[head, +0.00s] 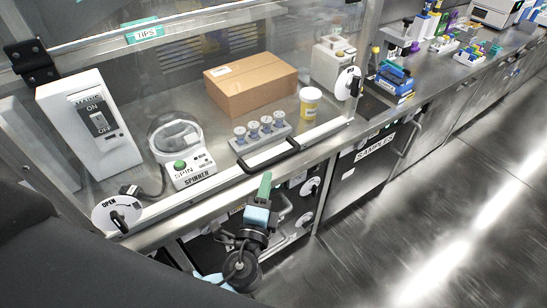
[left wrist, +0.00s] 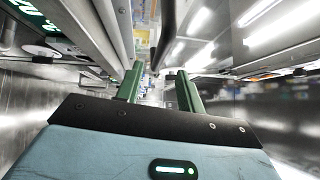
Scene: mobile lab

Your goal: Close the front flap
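The front flap, a clear pane with a metal frame (head: 318,132), spans the front of the enclosure in the head view. A black bar handle (head: 268,160) sits on its lower rail. How far the flap stands from its frame is hard to tell. My left gripper (head: 264,186) is just below the handle and appears apart from it. In the left wrist view its two green fingers (left wrist: 158,88) are spread with nothing between them. A dark bar (left wrist: 167,32) shows beyond them; it may be the handle. My right gripper is not in view.
Round dials (head: 118,214) (head: 349,83) sit at the flap's lower corners, the left marked OPEN. Behind the pane are a spinner (head: 182,150), a vial rack (head: 262,139), a cardboard box (head: 250,85) and a yellow-labelled jar (head: 310,102). The floor at right (head: 430,210) is clear.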

